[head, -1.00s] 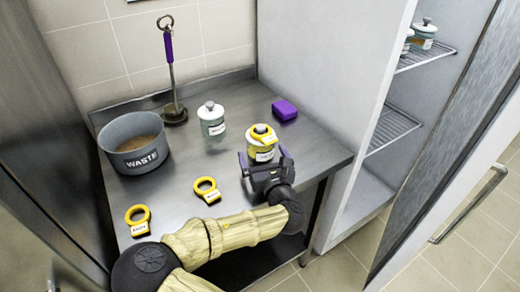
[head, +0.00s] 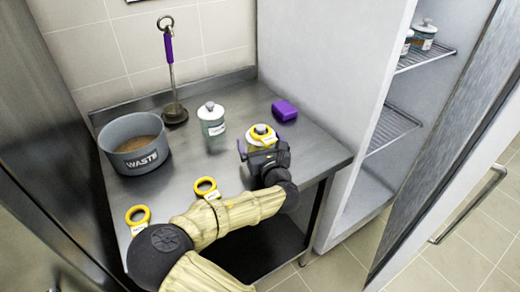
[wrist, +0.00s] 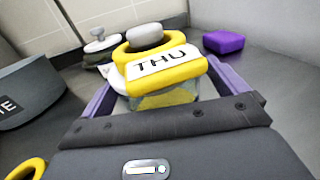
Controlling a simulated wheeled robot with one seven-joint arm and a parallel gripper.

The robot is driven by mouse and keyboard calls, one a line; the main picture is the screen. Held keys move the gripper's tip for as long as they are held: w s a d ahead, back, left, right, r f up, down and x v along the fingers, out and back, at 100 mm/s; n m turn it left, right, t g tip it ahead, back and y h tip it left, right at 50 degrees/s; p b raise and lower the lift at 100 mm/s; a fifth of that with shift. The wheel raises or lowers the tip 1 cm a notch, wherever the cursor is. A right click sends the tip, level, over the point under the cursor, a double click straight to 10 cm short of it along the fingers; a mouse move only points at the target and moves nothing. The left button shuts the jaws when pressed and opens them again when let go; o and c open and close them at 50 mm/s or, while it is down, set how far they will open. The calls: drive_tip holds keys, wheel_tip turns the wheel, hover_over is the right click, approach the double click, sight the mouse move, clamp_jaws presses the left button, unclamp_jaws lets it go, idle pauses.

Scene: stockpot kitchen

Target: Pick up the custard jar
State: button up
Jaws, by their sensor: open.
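A jar with yellow contents (head: 261,131), which I take for the custard jar, stands upright on the steel counter, with a yellow ring around its neck. In the wrist view the jar (wrist: 165,100) has a grey lid knob, and the ring's white tag (wrist: 166,64) reads THU. My gripper (head: 263,148) is open at counter level, with one purple finger on each side of the jar. Contact with the glass cannot be told. The jar's lower front is hidden by the gripper. A second jar (head: 212,122), with a white lid and pale label, stands behind to the left.
A grey WASTE pot (head: 133,153) stands at the left, near a purple-handled upright tool (head: 171,70). A purple block (head: 285,110) lies behind the jar, near the white side wall (head: 310,70). Two loose yellow rings (head: 205,187) (head: 138,217) lie at the front left.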

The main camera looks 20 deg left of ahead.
drive_tip(key=c, duration=1.4)
drive_tip(key=shift+o, duration=0.2)
drive_tip(key=shift+r, duration=0.1)
wheel_tip(320, 180, up, 10)
drive_tip(key=shift+f+p, duration=0.1)
drive_tip(key=shift+p, duration=0.6)
